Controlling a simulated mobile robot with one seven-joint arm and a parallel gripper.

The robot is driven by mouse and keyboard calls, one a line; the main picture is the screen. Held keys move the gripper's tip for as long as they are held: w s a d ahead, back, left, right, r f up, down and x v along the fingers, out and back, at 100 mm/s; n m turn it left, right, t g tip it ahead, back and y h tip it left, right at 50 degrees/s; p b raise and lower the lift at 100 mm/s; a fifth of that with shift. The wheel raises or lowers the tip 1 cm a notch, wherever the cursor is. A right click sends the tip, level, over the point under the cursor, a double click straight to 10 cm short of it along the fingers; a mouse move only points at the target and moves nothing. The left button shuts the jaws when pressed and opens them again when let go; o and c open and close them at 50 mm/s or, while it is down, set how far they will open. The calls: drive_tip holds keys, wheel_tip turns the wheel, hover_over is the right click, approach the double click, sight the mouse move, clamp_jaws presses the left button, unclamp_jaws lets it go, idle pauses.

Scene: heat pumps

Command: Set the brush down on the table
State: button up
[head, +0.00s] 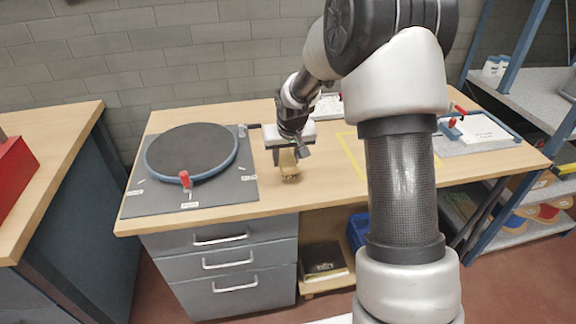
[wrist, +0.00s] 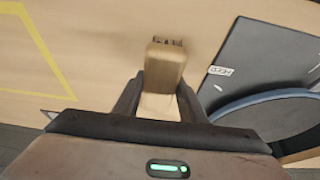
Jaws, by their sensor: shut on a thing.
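My gripper (head: 287,156) is above the wooden table (head: 240,199), right of the grey mat with the turntable. It is shut on the brush (head: 289,170), a tan wooden block with dark bristles at its lower end. In the wrist view the brush (wrist: 165,65) sits between both fingers of my gripper (wrist: 160,90), bristles pointing away from me. The brush hangs upright, close to the tabletop. I cannot tell whether its bristles touch the table.
A dark round turntable (head: 190,150) with a red knob (head: 185,178) lies on a grey mat (head: 150,206) at left. A yellow taped outline (head: 350,155) marks the table to the right. Further right is a blue-framed tray (head: 470,146). Bare wood surrounds the brush.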

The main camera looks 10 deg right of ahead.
drive_tip(key=shift+f, duration=1.45)
drive_tip(key=shift+f+b, duration=0.15)
drive_tip(key=shift+b, duration=0.15)
drive_tip(key=o, duration=1)
drive_tip(key=shift+o, duration=0.2)
